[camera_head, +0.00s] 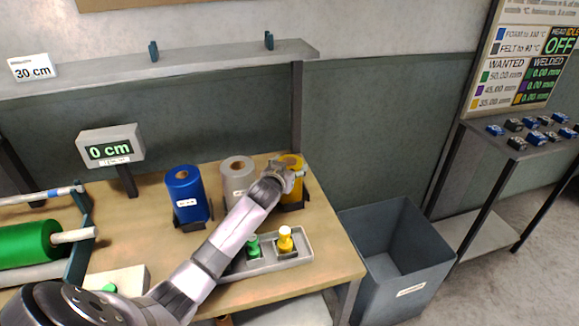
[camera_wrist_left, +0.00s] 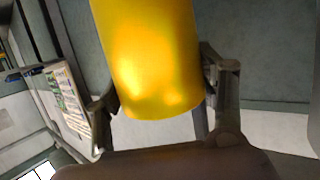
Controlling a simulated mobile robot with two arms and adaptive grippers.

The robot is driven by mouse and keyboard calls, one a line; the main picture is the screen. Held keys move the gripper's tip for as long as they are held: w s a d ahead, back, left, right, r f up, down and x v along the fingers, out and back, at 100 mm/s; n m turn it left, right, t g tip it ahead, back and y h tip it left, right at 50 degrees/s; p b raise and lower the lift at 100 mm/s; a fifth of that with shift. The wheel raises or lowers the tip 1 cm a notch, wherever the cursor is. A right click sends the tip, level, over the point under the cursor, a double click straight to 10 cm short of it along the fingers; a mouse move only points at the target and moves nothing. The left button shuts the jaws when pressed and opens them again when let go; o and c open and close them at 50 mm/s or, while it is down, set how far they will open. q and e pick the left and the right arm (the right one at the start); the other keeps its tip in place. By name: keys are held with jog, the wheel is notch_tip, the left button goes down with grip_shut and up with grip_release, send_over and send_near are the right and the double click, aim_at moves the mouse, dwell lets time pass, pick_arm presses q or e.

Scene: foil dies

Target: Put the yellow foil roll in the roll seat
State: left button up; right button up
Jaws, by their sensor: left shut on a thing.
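The yellow foil roll (camera_head: 290,161) stands at the back right of the wooden table, upright at its dark stand, partly hidden by my gripper. My left gripper (camera_head: 284,178) is shut on it. In the left wrist view the yellow roll (camera_wrist_left: 150,60) fills the space between the two fingers of the gripper (camera_wrist_left: 165,95). The roll seat cannot be told for sure; a green roll (camera_head: 28,244) lies on a horizontal spindle (camera_head: 75,235) at the left. My right gripper is not in view.
A blue roll (camera_head: 186,195) and a grey roll (camera_head: 238,180) stand left of the yellow one. A tray (camera_head: 298,255) holds a green peg (camera_head: 253,246) and a yellow peg (camera_head: 285,239). A grey bin (camera_head: 395,260) stands right of the table. A display (camera_head: 110,148) reads 0 cm.

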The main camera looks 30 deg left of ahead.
pick_arm(q)
jog(key=shift+r, duration=0.15)
jog(key=o, duration=1.9)
jog(key=shift+o, duration=0.2)
jog(key=shift+s+d, duration=0.1)
jog(key=shift+s, duration=0.2)
jog(key=b+v, duration=0.1)
jog(key=v, duration=1)
jog(key=shift+s, duration=0.2)
